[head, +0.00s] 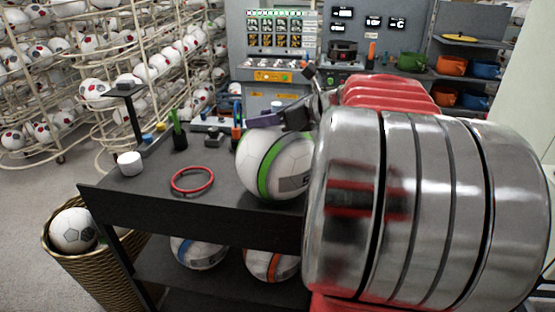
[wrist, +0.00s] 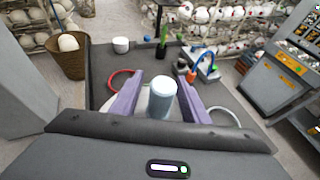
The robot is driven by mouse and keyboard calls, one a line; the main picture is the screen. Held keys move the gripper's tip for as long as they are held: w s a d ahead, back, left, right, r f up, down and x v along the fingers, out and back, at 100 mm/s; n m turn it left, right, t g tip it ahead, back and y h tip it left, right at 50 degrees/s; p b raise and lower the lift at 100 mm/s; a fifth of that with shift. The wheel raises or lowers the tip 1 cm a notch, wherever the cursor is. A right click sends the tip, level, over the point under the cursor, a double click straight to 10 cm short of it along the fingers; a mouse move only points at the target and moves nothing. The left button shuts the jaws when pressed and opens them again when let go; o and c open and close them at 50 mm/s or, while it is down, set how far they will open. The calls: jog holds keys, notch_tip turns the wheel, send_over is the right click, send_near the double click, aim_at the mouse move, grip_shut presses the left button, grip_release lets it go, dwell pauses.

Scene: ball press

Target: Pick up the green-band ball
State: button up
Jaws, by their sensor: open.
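The green-band ball (head: 275,162) is white with a green stripe and a dark patch. It sits on the top of the dark cart (head: 130,198) in the head view. My gripper (head: 266,119) shows a purple finger at the ball's upper edge; contact cannot be told. In the wrist view my gripper (wrist: 161,82) has its two purple fingers spread apart. A pale grey cylinder (wrist: 162,100) stands between them in the picture. A pale surface shows low between the fingers, but no green band is visible there.
A red ring (head: 192,180) and white cup (head: 130,163) lie left of the ball, with small tools behind. A blue-band ball (head: 198,252) and orange-band ball (head: 272,265) are on the lower shelf. A basket (head: 95,262) stands left. My arm hides the cart's right side.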

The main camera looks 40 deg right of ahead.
jog(key=shift+c, duration=0.4)
jog(key=shift+f, duration=0.1)
grip_shut()
jog(key=shift+f, duration=0.15)
dwell(0.7)
